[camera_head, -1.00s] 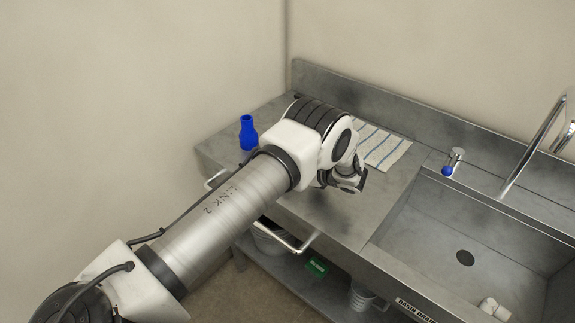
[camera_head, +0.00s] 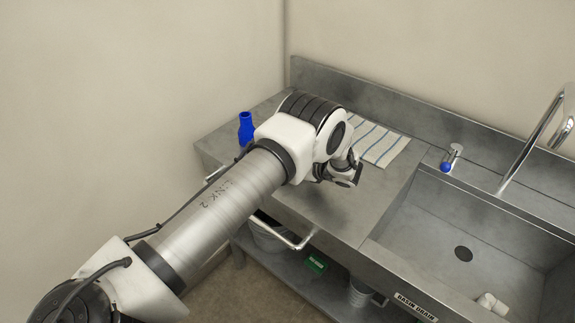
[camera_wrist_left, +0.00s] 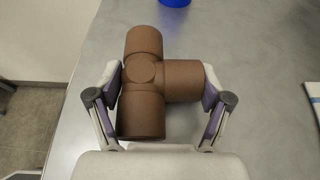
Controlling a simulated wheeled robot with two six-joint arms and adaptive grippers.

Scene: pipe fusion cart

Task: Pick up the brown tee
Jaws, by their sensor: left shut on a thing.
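The brown tee (camera_wrist_left: 144,75) shows in the left wrist view, with its side branch pointing right. My left gripper (camera_wrist_left: 160,92) is shut on the brown tee, one finger at its left side and the other at the end of the side branch. The grey steel worktop (camera_wrist_left: 235,50) lies below; I cannot tell how far the tee is above it. In the head view my left gripper (camera_head: 343,174) is over the worktop, partly hidden by its own arm, and the tee is hidden. My right gripper is not in view.
A blue bottle-shaped piece (camera_head: 246,129) stands at the worktop's left end, behind my arm. A striped cloth (camera_head: 385,148) lies behind the gripper. A sink basin (camera_head: 440,225) with a faucet (camera_head: 535,140) is at the right. The worktop's front edge has a rail (camera_head: 290,238).

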